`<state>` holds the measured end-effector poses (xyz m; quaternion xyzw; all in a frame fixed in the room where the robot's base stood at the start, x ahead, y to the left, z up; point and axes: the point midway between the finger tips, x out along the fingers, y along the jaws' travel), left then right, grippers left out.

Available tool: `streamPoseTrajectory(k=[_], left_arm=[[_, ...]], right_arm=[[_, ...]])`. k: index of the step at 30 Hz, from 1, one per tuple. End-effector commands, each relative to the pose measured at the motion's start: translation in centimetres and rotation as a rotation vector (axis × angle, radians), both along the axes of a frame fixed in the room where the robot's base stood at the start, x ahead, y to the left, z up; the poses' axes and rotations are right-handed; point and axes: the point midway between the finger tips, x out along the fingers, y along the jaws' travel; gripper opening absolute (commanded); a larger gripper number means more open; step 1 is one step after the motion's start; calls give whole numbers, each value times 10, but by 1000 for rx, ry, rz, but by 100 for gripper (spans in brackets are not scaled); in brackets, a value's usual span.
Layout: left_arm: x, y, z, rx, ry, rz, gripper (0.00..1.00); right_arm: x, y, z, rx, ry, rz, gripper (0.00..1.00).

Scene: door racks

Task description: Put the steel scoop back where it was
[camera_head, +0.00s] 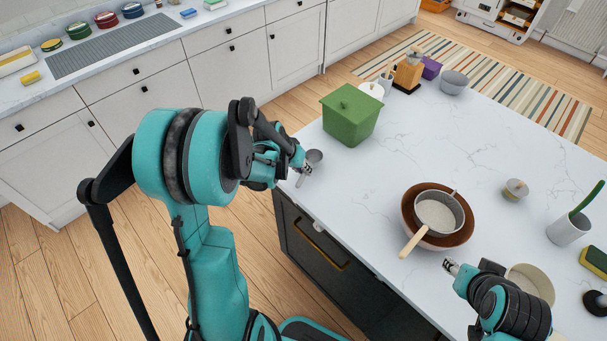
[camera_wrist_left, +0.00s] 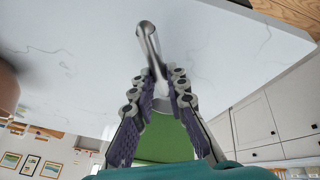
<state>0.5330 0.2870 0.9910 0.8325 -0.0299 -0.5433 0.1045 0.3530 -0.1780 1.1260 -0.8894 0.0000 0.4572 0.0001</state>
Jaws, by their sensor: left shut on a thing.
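The steel scoop (camera_head: 314,156) is at the island's left edge in the head view, beside the green lidded box (camera_head: 351,115). My left gripper (camera_head: 302,167) is shut on it. In the left wrist view, the scoop's shiny steel part (camera_wrist_left: 148,40) sticks out from between the fingertips of my left gripper (camera_wrist_left: 159,88). The green box (camera_wrist_left: 165,138) shows behind the fingers there. Whether the scoop touches the worktop is unclear. My right gripper (camera_head: 451,266) is low over the worktop near the brown bowl; its finger opening is too small to tell.
A brown bowl (camera_head: 408,213) holds a pan (camera_head: 440,213) with a wooden handle. A cream bowl (camera_head: 532,281) is by my right arm. A small lidded jar (camera_head: 515,188), a grey bowl (camera_head: 454,81) and a coffee grinder (camera_head: 408,74) stand farther back. The worktop's middle is clear.

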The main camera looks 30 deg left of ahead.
Motion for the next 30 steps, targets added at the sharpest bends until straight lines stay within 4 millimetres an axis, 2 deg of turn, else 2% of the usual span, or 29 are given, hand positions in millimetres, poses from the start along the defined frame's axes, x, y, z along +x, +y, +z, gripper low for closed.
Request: streamPoseTrajectory(k=[1,3,15,16,18,26,30], left_arm=[[1,0,-11,0,0,0,0],[1,0,-19,0,0,0,0],[0,0,-24,0,0,0,0],[0,0,-23,0,0,0,22],[0,0,-22,0,0,0,35],[0,0,-22,0,0,0,35],[-1,0,-15,0,-1,0,35]], right_arm=[[0,0,-5,0,0,0,40],[0,0,-7,0,0,0,40],[0,0,-11,0,0,0,40],[0,0,-10,0,0,0,40],[0,0,-9,0,0,0,40],[0,0,-9,0,0,0,40],[0,0,-3,0,0,0,40]])
